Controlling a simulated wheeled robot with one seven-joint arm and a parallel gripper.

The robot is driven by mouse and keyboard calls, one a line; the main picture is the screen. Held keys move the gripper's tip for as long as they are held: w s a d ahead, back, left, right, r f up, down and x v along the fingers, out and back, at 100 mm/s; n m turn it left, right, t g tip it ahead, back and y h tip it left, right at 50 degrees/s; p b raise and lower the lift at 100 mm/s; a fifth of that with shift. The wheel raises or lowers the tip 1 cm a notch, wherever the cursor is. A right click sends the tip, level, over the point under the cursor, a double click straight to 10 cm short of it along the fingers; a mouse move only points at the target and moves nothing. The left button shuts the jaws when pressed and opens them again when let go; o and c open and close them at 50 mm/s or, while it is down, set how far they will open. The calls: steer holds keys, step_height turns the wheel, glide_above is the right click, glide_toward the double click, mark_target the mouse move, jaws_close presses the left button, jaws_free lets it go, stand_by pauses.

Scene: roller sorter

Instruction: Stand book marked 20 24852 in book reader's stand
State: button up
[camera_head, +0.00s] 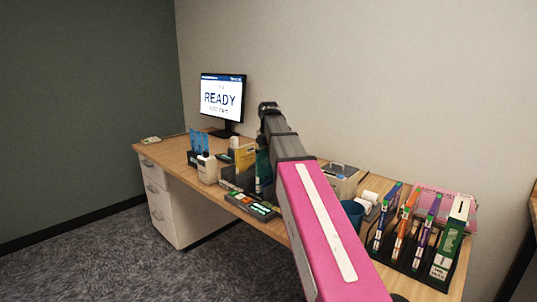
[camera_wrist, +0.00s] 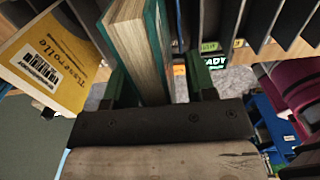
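A teal-covered book with cream pages (camera_wrist: 135,40) stands between the fingers of my gripper (camera_wrist: 158,82) in the wrist view. The fingers are apart, with a gap visible between the book and the right finger, so the gripper looks open around it. In the head view a teal book (camera_head: 264,168) shows beside my arm, whose end hides the gripper there. A yellow book (camera_wrist: 45,60) with a barcode label is left of it; it also shows in the head view (camera_head: 245,157). The number 20 24852 is not readable on any book. I cannot tell which holder is the reader's stand.
A dark panel with lit displays (camera_head: 252,206) lies at the desk's front edge. A black rack (camera_head: 405,266) of upright books stands at right. Also on the desk are a monitor (camera_head: 222,98), a blue cup (camera_head: 352,212) and a white bottle (camera_head: 207,170).

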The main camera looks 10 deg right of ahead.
step_height(320, 180, up, 11)
steer(key=shift+f, duration=0.1)
stand_by(0.6)
